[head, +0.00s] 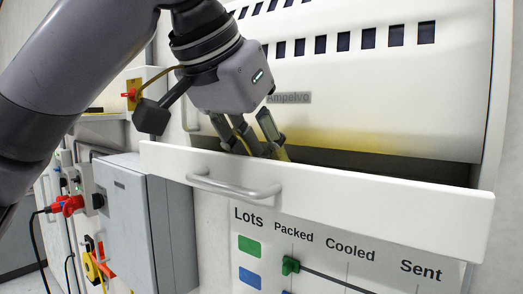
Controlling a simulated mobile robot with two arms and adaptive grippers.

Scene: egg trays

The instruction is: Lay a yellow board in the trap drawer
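The white drawer (330,196) is pulled open below a white cabinet front, with a grey bar handle (233,188) on its face. My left gripper (254,148) points down into the left part of the drawer opening. Its fingers look somewhat apart, but the drawer front hides the tips, so what lies between them cannot be seen. No yellow board can be made out; a yellow tint shows low on the cabinet front and near the fingers. The drawer floor is hidden. My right gripper is out of view.
The slotted cabinet front (380,85) rises close behind the drawer. A chart board (330,250) with green and blue markers is below it. A grey box (122,200) and a red plug (68,205) are at the left.

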